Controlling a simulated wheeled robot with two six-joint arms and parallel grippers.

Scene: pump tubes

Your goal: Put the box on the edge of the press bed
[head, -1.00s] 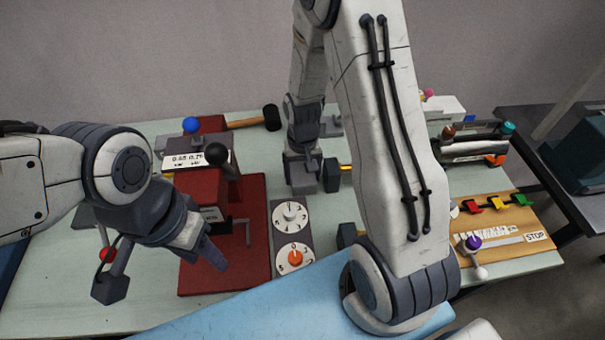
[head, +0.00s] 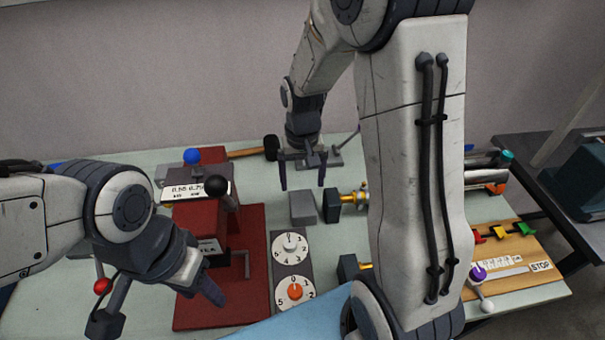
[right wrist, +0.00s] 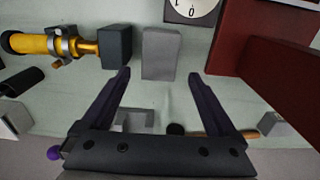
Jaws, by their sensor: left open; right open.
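A plain grey box (head: 303,207) stands on the table between the red press and a dark block with a brass fitting. It also shows in the right wrist view (right wrist: 158,53). The red press has a flat red bed (head: 256,285); the box is apart from it, to its right. My right gripper (head: 303,182) is open and empty, just behind and above the box; its fingers point toward the box in the right wrist view (right wrist: 165,85). My left gripper (head: 208,285) hangs open over the front part of the press and hides some of it.
A dial panel (head: 292,270) lies right of the press. The dark block (head: 331,205) with its brass fitting stands close right of the box. A mallet (head: 268,148) lies at the back. A wooden board (head: 510,255) with coloured switches is at right. My right arm hides the middle right.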

